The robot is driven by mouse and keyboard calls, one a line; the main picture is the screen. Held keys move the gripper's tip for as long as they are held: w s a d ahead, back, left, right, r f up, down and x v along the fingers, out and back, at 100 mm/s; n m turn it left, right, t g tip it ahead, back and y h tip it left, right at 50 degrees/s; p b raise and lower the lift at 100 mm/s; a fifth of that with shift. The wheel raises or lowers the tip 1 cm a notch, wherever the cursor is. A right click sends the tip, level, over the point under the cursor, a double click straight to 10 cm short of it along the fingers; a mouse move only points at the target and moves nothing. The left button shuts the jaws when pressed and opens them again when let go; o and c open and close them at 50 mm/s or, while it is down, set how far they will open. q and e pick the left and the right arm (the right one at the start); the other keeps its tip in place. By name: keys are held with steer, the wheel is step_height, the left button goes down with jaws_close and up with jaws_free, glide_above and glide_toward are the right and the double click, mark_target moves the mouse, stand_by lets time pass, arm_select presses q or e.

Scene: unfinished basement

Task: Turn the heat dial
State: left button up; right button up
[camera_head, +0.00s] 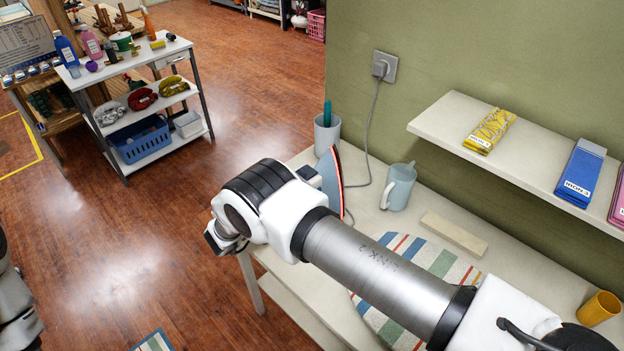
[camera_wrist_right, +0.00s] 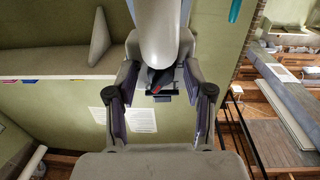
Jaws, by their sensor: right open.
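The iron (camera_head: 331,178) stands on the table beside the wall, its grey-blue soleplate edged in orange-red. My right arm crosses in front and hides most of the iron's body. The heat dial cannot be made out in the head view. In the right wrist view my right gripper (camera_wrist_right: 159,50) is open, its two fingers on either side of a rounded grey part (camera_wrist_right: 158,35), which seems to belong to the iron. A dark piece with a red mark (camera_wrist_right: 160,80) shows below that part. I cannot tell whether the fingers touch anything. My left gripper is out of view.
A cord runs to a socket (camera_head: 384,66).

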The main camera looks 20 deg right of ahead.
steer(key=shift+s+a+r, duration=0.1)
steer(key=shift+a+r, duration=0.15)
steer(key=shift+a, duration=0.3)
steer(key=shift+a+r, duration=0.1)
steer(key=shift+a, duration=0.05)
steer(key=shift+c, duration=1.4)
steer(key=c, duration=0.5)
steer(key=shift+d, duration=0.25)
jaws_close()
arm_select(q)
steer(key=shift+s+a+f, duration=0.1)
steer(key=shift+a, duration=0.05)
arm_select(e)
steer(key=shift+d, duration=0.1)
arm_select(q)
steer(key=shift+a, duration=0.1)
arm_select(e)
steer(key=o, duration=0.8)
jaws_free()
